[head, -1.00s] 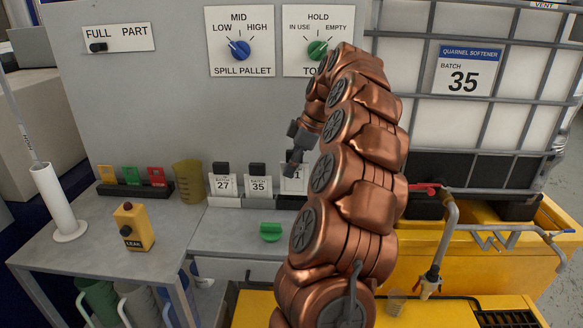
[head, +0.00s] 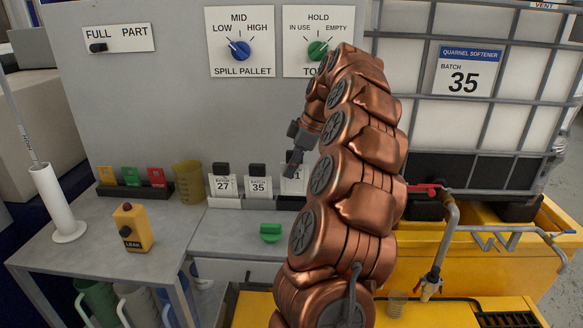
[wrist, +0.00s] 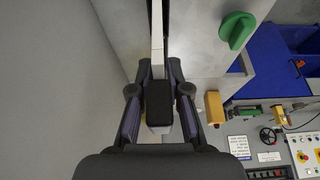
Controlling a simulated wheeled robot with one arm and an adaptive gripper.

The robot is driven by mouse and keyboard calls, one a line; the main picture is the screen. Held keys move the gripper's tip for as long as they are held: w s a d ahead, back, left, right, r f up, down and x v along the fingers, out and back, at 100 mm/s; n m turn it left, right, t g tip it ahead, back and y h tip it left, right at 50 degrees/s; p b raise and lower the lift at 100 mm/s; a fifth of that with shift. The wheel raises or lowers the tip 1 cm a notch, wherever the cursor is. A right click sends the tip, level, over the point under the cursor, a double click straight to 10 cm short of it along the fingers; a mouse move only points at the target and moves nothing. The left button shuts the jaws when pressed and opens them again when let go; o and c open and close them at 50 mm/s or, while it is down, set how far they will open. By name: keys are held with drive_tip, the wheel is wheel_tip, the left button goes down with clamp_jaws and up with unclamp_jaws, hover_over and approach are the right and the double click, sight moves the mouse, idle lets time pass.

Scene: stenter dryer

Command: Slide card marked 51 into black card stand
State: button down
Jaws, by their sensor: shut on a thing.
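A white card (head: 293,186) with a black top tab stands third in the row of batch cards; only a "1" of its number shows beside my gripper. My gripper (head: 294,160) is over its top. In the wrist view my gripper (wrist: 158,97) is shut on the card's black tab (wrist: 158,104), one finger on each side. The card still stands in line with its neighbours. A black stand (head: 133,191) at the left of the counter holds a green, an orange and a red card.
Cards marked 27 (head: 223,185) and 35 (head: 258,186) stand just left of the held card. A yellow beaker (head: 189,182) stands between them and the black stand. A yellow LEAK box (head: 133,228) stands front left.

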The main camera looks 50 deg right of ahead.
sight(302, 163)
drive_tip(key=shift+f+b, duration=1.45)
drive_tip(key=shift+f, duration=0.6)
drive_tip(key=c, duration=1.1)
unclamp_jaws()
drive_tip(key=shift+o, duration=0.2)
drive_tip(key=shift+r, duration=0.1)
drive_tip(key=shift+v, duration=3.5)
drive_tip(key=shift+d+r, duration=0.1)
drive_tip(key=shift+r, duration=0.1)
